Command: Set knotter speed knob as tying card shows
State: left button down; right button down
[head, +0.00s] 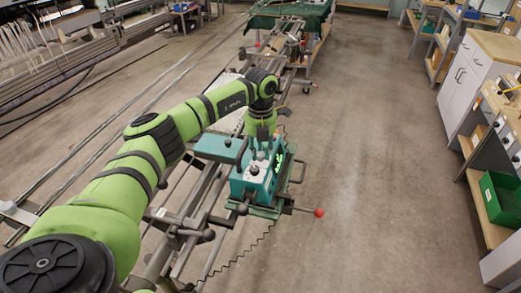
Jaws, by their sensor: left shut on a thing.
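The knotter (250,184) is a teal machine head in the middle of the head view, mounted on a long metal rail frame. Small lit green marks show on its right side. A grey round knob (254,169) stands on its top face. My left gripper (263,147) points down onto the top of the knotter, just behind that knob. It is shut on a small part there, which the fingers mostly hide; it looks like a control knob, but its setting cannot be read. I cannot make out the tying card. My right gripper is not in view.
A lever with a red ball end (319,212) sticks out to the right of the knotter. A coiled black cable hangs below it. A green bin (502,198) sits on the bench shelf at right. The floor (365,150) between is clear.

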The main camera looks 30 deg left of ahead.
aim_at(261, 154)
pick_arm(q)
jog(key=shift+n, duration=0.3)
jog(key=c, duration=1)
grip_release()
jog(key=shift+r, duration=0.15)
notch_tip(261, 154, up, 12)
jog(key=shift+f, duration=0.1)
